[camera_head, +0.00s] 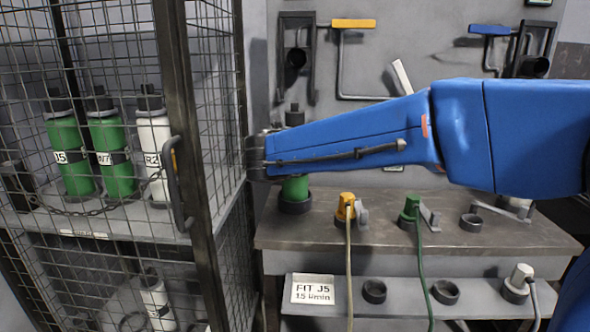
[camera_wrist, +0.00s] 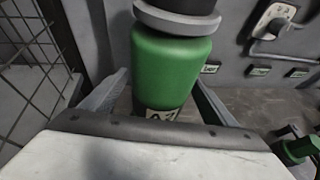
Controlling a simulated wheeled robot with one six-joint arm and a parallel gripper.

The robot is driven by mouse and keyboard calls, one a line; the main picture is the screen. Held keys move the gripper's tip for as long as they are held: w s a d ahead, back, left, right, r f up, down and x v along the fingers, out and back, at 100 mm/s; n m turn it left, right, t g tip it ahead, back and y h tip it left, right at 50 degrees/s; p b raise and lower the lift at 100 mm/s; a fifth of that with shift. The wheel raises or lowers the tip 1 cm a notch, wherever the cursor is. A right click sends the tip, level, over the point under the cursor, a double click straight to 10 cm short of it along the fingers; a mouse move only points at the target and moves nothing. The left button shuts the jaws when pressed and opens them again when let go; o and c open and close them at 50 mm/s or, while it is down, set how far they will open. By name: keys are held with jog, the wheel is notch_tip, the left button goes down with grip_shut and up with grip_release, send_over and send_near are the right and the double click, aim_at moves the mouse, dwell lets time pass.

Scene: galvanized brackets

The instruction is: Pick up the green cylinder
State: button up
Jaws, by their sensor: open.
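A green cylinder (camera_head: 295,188) with a dark top stands upright on the bench, partly hidden behind my blue arm in the head view. In the wrist view the green cylinder (camera_wrist: 172,68) fills the middle, with a grey collar above and a partly covered label low down. My gripper (camera_wrist: 160,95) is open, with one finger on each side of it. I cannot tell whether either finger touches it. In the head view my gripper (camera_head: 258,158) is at the cylinder's height. Two more green cylinders, marked J5 (camera_head: 70,150) and W7 (camera_head: 112,155), stand in the mesh cage.
The cage (camera_head: 190,110) stands close to the left, with a white cylinder (camera_head: 154,150) inside. The bench (camera_head: 480,240) holds yellow (camera_head: 346,207) and green (camera_head: 411,208) fittings with hoses. Brackets hang on the back wall.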

jog(key=x, duration=0.3)
jog(key=shift+w+d+f, duration=0.1)
jog(key=shift+w, duration=0.1)
grip_shut()
